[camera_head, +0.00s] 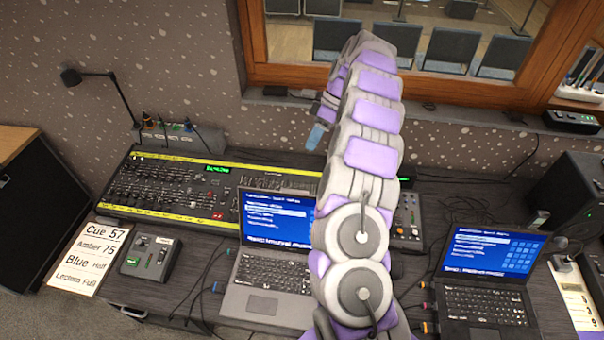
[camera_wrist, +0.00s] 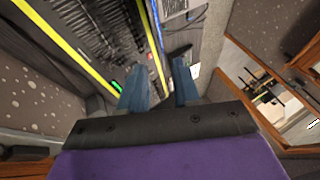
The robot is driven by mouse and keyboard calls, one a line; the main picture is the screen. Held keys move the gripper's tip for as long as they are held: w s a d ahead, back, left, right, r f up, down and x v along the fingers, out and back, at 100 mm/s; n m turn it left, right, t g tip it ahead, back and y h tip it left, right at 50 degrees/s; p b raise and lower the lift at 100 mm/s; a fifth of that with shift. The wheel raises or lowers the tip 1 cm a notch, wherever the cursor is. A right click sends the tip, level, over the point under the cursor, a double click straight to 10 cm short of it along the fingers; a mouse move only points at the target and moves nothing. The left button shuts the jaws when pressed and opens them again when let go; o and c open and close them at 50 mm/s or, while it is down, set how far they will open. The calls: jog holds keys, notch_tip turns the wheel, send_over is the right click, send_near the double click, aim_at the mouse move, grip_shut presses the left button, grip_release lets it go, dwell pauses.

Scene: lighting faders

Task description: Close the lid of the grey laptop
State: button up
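The grey laptop (camera_head: 262,273) stands open on the desk in the lower middle of the head view. Its lid (camera_head: 278,218) is raised and tilted back, with a lit blue screen. My arm covers the right part of this laptop. My gripper (camera_head: 316,135) is above and behind the laptop, over the back of the desk and apart from the lid. In the wrist view, my gripper (camera_wrist: 158,78) shows two blue fingers spread with nothing between them.
A black laptop (camera_head: 485,297) stands open at the right. A lighting console with yellow edges (camera_head: 170,190) lies behind and left of the grey laptop. A small fader box (camera_head: 150,257) and a cue sheet (camera_head: 90,258) are at the left. A lamp (camera_head: 110,92) rises behind. Cables cross the desk.

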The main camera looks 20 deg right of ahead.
jog(key=d+f+b+x, duration=0.1)
jog(key=b+x, duration=0.1)
jog(key=x, duration=1.4)
jog(key=shift+f, duration=0.35)
jog(key=shift+d, duration=0.1)
jog(key=shift+c, duration=0.3)
grip_shut()
dwell(0.8)
